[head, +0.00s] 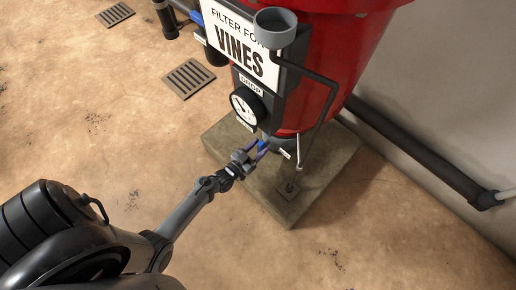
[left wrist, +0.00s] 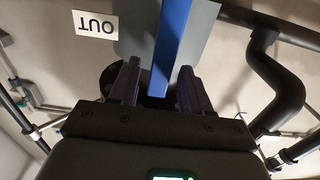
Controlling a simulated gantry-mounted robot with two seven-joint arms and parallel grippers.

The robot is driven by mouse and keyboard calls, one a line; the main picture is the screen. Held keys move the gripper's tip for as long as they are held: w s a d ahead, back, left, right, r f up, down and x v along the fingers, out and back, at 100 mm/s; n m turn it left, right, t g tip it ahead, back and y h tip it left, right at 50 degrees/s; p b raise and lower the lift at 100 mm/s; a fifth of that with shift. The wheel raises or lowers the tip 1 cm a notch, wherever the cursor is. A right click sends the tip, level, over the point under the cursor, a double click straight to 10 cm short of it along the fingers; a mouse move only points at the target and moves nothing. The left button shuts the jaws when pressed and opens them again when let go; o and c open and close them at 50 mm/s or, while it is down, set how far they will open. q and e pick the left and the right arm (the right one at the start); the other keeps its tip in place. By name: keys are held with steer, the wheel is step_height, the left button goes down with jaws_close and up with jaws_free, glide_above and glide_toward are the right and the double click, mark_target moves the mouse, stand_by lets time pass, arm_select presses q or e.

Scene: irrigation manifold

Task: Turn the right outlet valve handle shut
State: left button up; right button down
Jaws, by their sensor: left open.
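A blue valve handle (head: 262,146) sits low on the front of the red filter tank, below the round gauge. My left gripper (head: 256,152) is at this handle, its arm reaching in from the lower left. In the left wrist view the blue handle (left wrist: 171,45) is a long bar that runs down between the two open fingers (left wrist: 158,88). Gaps show on both sides of the bar, so the fingers do not appear to press on it. An upside-down OUT label (left wrist: 96,24) is beside it. My right gripper is not in view.
The red tank (head: 315,75) stands on a concrete plinth (head: 315,190), with a VINES sign (head: 238,62) and a gauge (head: 243,107) on its front. A thin dark pipe (head: 325,110) runs down at the right. Another dark pipe (head: 410,150) follows the wall. Open floor lies in front.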

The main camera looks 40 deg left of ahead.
arm_select(q)
jaws_close()
